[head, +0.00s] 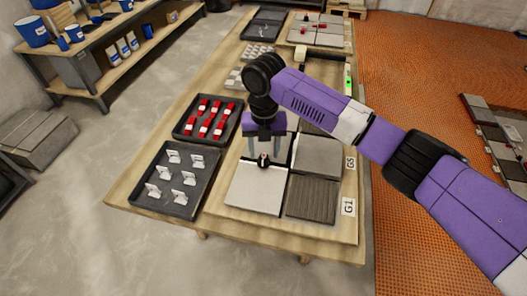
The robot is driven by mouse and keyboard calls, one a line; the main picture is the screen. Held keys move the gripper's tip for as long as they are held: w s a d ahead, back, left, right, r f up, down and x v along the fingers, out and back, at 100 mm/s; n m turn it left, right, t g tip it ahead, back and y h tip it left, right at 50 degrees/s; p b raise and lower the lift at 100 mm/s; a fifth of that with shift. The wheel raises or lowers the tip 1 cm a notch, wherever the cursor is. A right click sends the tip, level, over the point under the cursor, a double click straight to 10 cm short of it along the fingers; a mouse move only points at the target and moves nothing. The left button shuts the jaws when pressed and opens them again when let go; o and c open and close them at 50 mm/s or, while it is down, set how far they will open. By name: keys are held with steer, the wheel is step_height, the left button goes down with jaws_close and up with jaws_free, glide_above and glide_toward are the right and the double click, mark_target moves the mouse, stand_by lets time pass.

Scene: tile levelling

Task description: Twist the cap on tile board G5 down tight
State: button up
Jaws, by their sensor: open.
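My gripper (264,151) points down over the tile board nearest the front of the table, its grey fingers apart. A small dark cap-like piece (263,161) stands at the joint between the tiles, below and between the fingers. Contact with it cannot be told at this size. Around it are a pale front-left tile (254,190), a dark ribbed front-right tile (312,197) and a grey tile (318,155); my gripper partly hides the back-left one. One label reads G1 (348,207); another label (350,162) looks like G5 or G6, not clearly legible.
Left of the board are a black tray of white clips (172,206) and a black tray of red pieces (188,135). A level (348,80) and another tile board (314,32) lie farther back. A shelf bench (105,45) stands at the upper left.

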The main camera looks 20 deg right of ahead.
steer(key=shift+f, duration=0.75)
jaws_close()
steer(key=shift+a+m, duration=0.1)
steer(key=shift+m, duration=0.2)
